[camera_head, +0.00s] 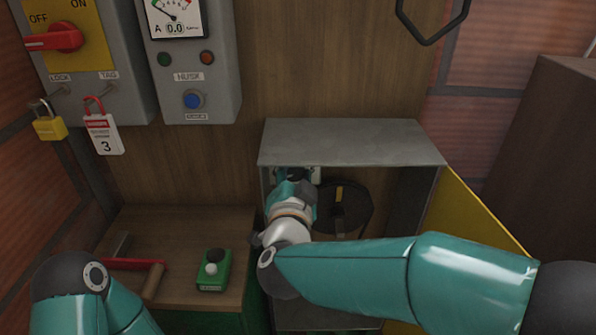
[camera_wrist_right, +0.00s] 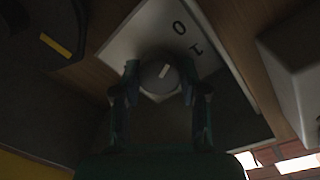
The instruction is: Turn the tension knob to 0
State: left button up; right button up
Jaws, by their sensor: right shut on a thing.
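The tension knob (camera_wrist_right: 158,79) is a round grey knob with a pale mark, on a light plate (camera_wrist_right: 135,38) marked 0 (camera_wrist_right: 179,27) and 1 (camera_wrist_right: 195,47). Its mark leans up and right, towards the labels; I cannot tell exactly which one it points at. My right gripper (camera_wrist_right: 160,82) is shut on the knob, one finger on each side. In the head view my right arm reaches into the open grey cabinet (camera_head: 350,142) and hides the knob. My left arm shows at the lower left; its gripper is not in view.
A dark round wheel (camera_head: 355,203) with a yellow mark is right of my right wrist. The yellow cabinet door (camera_head: 465,225) stands open at right. A green box (camera_head: 214,272) and a red-handled tool (camera_head: 135,264) lie on the wooden top. Switch boxes (camera_head: 190,85) hang above.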

jog(key=shift+a+f, duration=0.1)
jog(key=shift+f, duration=0.35)
jog(key=o, duration=1)
jog(key=shift+o, duration=0.6)
jog(key=shift+r, duration=0.2)
jog(key=shift+s+r, duration=0.1)
jog(key=s, duration=1.1)
jog(key=shift+s+a+r, duration=0.15)
jog(key=shift+s+a, duration=0.05)
jog(key=shift+s, duration=0.2)
